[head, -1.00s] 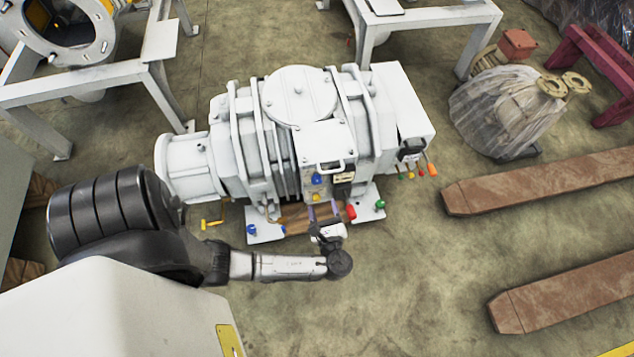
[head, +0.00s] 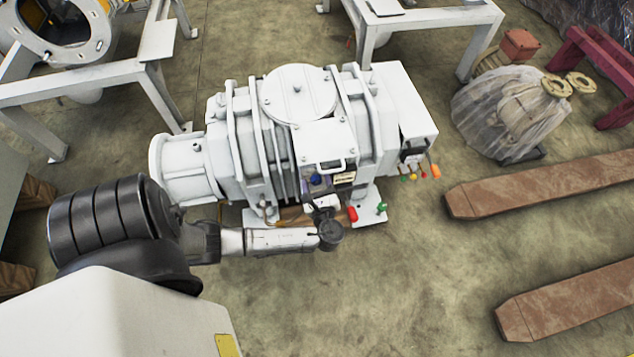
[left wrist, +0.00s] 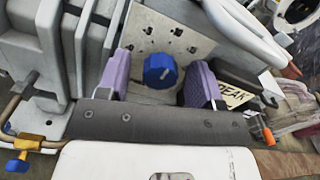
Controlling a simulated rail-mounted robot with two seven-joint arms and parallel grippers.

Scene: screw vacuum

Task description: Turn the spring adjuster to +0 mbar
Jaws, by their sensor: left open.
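A round blue knob (head: 316,179) sits on the front panel of the white vacuum pump (head: 300,92). It looks like the spring adjuster, but no scale or mbar value can be read. In the left wrist view the blue knob (left wrist: 160,70) has a short pale mark at its lower right. My left gripper (left wrist: 159,64) is open, with one purple finger on each side of the knob and a visible gap on both sides. In the head view the left gripper (head: 319,197) is just below the knob, mostly hidden by its own wrist.
A yellow label (left wrist: 234,96) with dark letters is beside the right finger. Rusty forks (head: 540,183) lie on the floor at the right.

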